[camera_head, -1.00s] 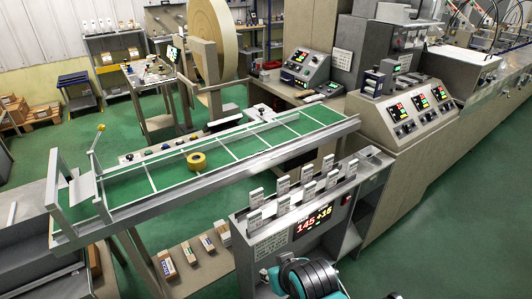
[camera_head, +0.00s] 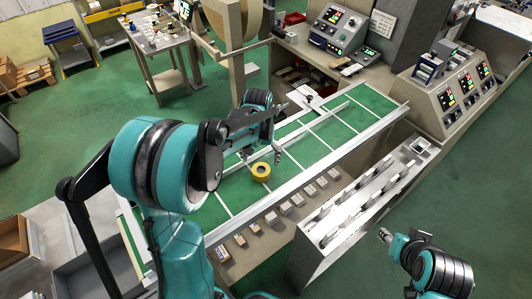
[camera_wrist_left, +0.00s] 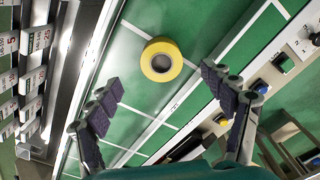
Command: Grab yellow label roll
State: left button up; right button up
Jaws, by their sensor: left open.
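The yellow label roll (camera_head: 261,172) lies flat on the green conveyor bed (camera_head: 234,196), near its middle. In the left wrist view the roll (camera_wrist_left: 161,60) shows its dark core, ahead of the fingers and between their lines. My left gripper (camera_head: 279,132) is over the conveyor, just beyond the roll in the head view. In the left wrist view its two padded fingers (camera_wrist_left: 161,82) are spread wide with nothing between them. No contact with the roll shows.
Metal rails (camera_head: 290,185) run along the conveyor. Control consoles (camera_head: 458,92) stand at the right. A large roll on a post (camera_head: 237,75) stands behind. White lines cross the bed.

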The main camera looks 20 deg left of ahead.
aim_at(261, 169)
pick_arm(q)
jog(key=shift+w+a+f, duration=0.1)
jog(key=shift+w+a, duration=0.05)
jog(key=shift+w, duration=0.2)
notch_tip(261, 169, down, 8)
jog(key=shift+w+r+b, duration=0.1)
jog(key=shift+r+b, duration=0.05)
jog(key=shift+b, duration=0.6)
jog(key=c, duration=1.3)
